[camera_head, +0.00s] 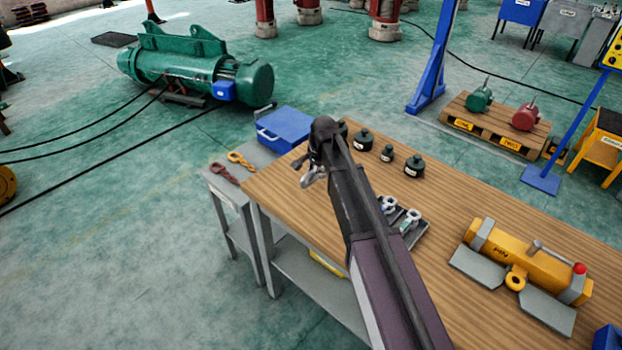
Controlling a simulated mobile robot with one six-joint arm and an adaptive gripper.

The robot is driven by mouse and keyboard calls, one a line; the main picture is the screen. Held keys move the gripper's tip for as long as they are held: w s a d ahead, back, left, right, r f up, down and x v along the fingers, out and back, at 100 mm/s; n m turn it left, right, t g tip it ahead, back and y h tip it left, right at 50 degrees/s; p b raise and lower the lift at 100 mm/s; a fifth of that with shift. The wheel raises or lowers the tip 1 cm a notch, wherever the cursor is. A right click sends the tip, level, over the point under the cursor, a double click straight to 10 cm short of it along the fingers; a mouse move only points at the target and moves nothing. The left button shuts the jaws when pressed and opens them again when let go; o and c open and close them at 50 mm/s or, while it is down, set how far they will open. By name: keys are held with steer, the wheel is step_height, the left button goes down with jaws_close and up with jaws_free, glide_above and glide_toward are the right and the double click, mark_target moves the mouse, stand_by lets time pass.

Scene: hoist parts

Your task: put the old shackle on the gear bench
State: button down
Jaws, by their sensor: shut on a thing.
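My gripper (307,163) is at the end of my arm, above the left end of a wooden-topped bench (300,215). It is shut on a small grey metal shackle (314,177), which hangs just below the fingers and is partly hidden by them. The shackle appears to be in the air, but its height over the wood is hard to judge. Two more shackles, a left one (388,205) and a right one (410,219), stand in a dark tray on the bench right of my arm. A lower grey side table (228,192) adjoins the bench's left end.
A blue toolbox (285,129), an orange fitting (241,160) and a dark red fitting (224,173) are on the side table. Several dark weights (414,167) line the bench's back edge. A yellow lifting device (517,262) occupies its right part. The bench's left front is clear.

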steer(key=shift+w+a, duration=0.25)
steer(key=shift+w, duration=0.15)
steer(key=shift+w+a+f+b, duration=0.15)
steer(key=shift+w+f+b, duration=0.05)
steer(key=shift+f+b, duration=1.6)
steer(key=shift+f, duration=0.15)
steer(key=c, duration=0.6)
jaws_free()
steer(key=shift+c, duration=0.2)
steer(key=shift+s, duration=0.1)
step_height(320, 180, up, 12)
steer(key=s+d+p, duration=0.1)
steer(key=d+p, duration=0.1)
steer(key=p, duration=0.9)
steer(key=shift+p, duration=0.4)
